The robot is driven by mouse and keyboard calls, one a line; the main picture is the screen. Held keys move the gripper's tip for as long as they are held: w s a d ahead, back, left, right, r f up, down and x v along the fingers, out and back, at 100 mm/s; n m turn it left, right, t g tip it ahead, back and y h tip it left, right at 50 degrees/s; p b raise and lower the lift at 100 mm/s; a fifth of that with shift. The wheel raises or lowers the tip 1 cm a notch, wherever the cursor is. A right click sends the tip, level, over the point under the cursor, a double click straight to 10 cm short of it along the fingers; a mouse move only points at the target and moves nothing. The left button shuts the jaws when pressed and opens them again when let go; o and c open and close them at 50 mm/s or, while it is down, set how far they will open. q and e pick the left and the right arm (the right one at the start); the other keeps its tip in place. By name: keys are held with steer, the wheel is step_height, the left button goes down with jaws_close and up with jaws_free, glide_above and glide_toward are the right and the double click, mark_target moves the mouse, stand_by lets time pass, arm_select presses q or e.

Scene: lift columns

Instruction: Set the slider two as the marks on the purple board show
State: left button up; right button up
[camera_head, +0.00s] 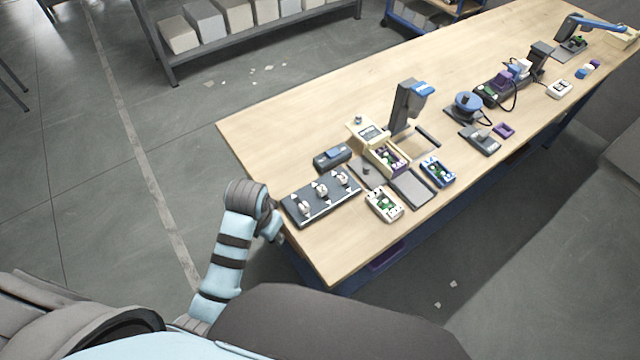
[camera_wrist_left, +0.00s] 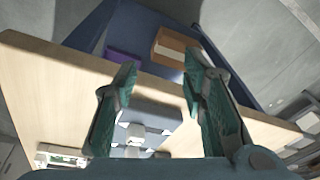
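A dark slider panel (camera_head: 322,212) lies near the table's near left corner, with 3 white slider knobs along it. It also shows in the left wrist view (camera_wrist_left: 165,117), between and below my fingers, with white knobs. A board with purple parts (camera_head: 391,158) stands in a cream box behind the panel; its marks are too small to read. My left gripper (camera_head: 277,236) is at the panel's near left end, partly hidden by my arm. In the left wrist view my left gripper (camera_wrist_left: 160,68) is open, with nothing seen between its fingers. My right gripper is in neither view.
A white-edged board (camera_head: 384,206) and a blue-edged board (camera_head: 438,172) lie right of the panel. A dark box (camera_head: 332,156) and a dark post (camera_head: 404,105) stand behind. In the left wrist view, a brown box (camera_wrist_left: 178,48) sits beyond the table edge.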

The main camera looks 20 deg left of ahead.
mark_target(322, 188)
arm_select(q)
steer(key=w+d+r+m, duration=0.1)
steer(key=w+r, duration=0.1)
steer(key=w, duration=0.1)
steer(key=w+d+r+m+g, duration=0.1)
steer(key=w+d+r, duration=0.1)
steer(key=w, duration=0.2)
steer(key=w+d+r, duration=0.2)
steer(key=w, duration=0.2)
steer(key=shift+w+d+r+m+h, duration=0.1)
steer(key=shift+w+r+m+h, duration=0.2)
steer(key=shift+r+m, duration=0.1)
steer(key=w+d+r+m+g, duration=0.1)
steer(key=w+d+r+m, duration=0.1)
steer(key=w+d+r, duration=0.35)
steer(key=f+b, duration=0.1)
steer(key=f, duration=0.3)
steer(key=s+a+f+b, duration=0.1)
steer(key=f+b, duration=0.1)
steer(key=f, duration=0.2)
steer(key=a+f+b, duration=0.1)
steer(key=f, duration=0.3)
steer(key=shift+s, duration=0.2)
jaws_close()
